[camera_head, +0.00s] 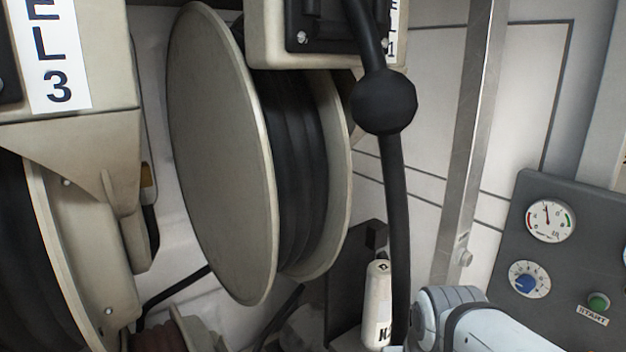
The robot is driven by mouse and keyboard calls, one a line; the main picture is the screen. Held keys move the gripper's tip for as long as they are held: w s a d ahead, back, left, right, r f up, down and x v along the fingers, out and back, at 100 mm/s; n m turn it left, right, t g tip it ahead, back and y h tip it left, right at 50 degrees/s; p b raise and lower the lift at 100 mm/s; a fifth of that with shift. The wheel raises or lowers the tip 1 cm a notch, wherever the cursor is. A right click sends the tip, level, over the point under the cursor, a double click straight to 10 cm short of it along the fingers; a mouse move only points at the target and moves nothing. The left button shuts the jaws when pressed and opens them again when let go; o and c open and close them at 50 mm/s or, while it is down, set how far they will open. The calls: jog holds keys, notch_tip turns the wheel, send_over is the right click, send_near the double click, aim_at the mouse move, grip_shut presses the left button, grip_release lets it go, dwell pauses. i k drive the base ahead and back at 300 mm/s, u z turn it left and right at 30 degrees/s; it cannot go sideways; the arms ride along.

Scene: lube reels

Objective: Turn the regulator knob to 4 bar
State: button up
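The regulator knob (525,284) is a small blue knob on a white scale dial, on the dark grey control panel (536,187) at the right. The scale marks are too small to read. Above it on the panel is a round white gauge (549,221) with a needle pointing about straight up and coloured bands at its edge. My arm shows at the bottom, left of the panel. My gripper is not in view, so its state and its distance from the knob are hidden.
A green START button (598,301) is right of the knob. A large hose reel (222,150) fills the middle left. A black hose with a ball stopper (384,101) hangs beside it. A metal post (468,140) stands left of the panel. A white bottle-like handle (378,303) is near my arm.

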aim_at(526, 284)
jog(key=k, duration=1.3)
jog(key=z, duration=0.45)
jog(key=i, duration=0.85)
jog(key=z, duration=0.65)
jog(key=i, duration=0.55)
jog(key=z, duration=0.1)
